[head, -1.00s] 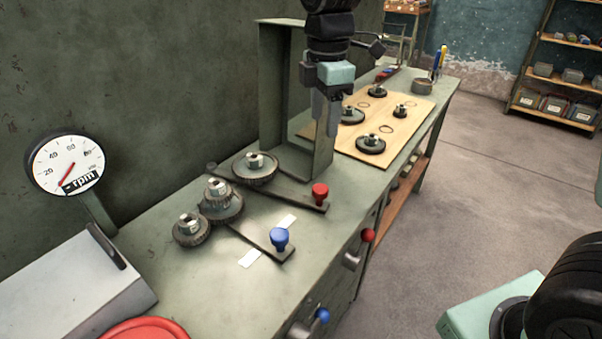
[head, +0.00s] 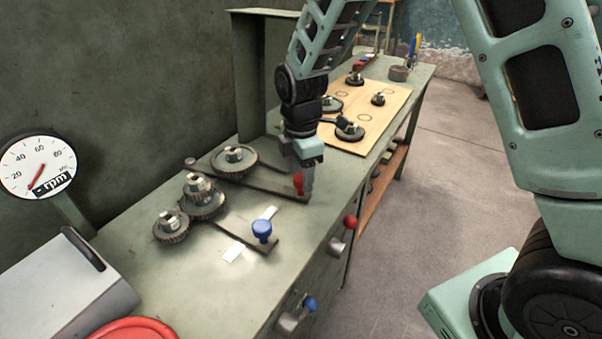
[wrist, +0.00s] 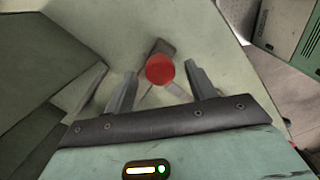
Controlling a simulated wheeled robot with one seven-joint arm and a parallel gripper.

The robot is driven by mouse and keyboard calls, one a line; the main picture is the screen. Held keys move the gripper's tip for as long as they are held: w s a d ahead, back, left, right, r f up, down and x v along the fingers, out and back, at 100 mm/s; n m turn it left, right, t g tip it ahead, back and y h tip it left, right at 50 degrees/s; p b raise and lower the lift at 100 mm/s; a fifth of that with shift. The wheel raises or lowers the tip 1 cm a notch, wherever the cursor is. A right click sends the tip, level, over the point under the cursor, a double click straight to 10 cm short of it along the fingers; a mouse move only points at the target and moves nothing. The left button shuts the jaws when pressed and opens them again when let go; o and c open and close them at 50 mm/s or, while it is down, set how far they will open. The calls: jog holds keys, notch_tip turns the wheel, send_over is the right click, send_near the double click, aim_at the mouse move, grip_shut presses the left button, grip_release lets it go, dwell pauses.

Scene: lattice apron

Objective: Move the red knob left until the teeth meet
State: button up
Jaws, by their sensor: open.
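The red knob (head: 298,184) stands at the near end of a dark lever arm (head: 262,181) on the green bench, partly hidden by a finger in the head view. In the wrist view the red knob (wrist: 160,69) shows between the two fingertips. My gripper (head: 304,182) is open and points down at the knob, one finger on each side; I cannot tell whether either touches it. A large toothed gear (head: 234,161) sits on this lever. Stacked gears (head: 200,196) and a smaller gear (head: 171,227) stand nearer. Whether the large gear's teeth touch the stacked gears is unclear.
A blue knob (head: 262,231) on a second lever stands nearer, between white marks (head: 233,252). An rpm dial (head: 37,165) reads low at left. A red-knobbed handle (head: 350,222) sticks out from the bench front. A wooden board with gears (head: 385,103) lies behind.

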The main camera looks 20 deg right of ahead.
jog(key=shift+f, duration=0.4)
jog(key=shift+c, duration=0.4)
grip_shut()
jog(key=s+a+m, duration=0.1)
jog(key=s+a, duration=0.1)
jog(key=a, duration=0.1)
jog(key=s+a+m+p, duration=0.1)
jog(key=s+a, duration=0.2)
jog(key=shift+m, duration=0.4)
jog(key=shift+o, duration=0.4)
grip_release()
notch_tip(320, 180, up, 18)
jog(key=shift+f+p, duration=0.25)
jog(key=shift+p, duration=0.15)
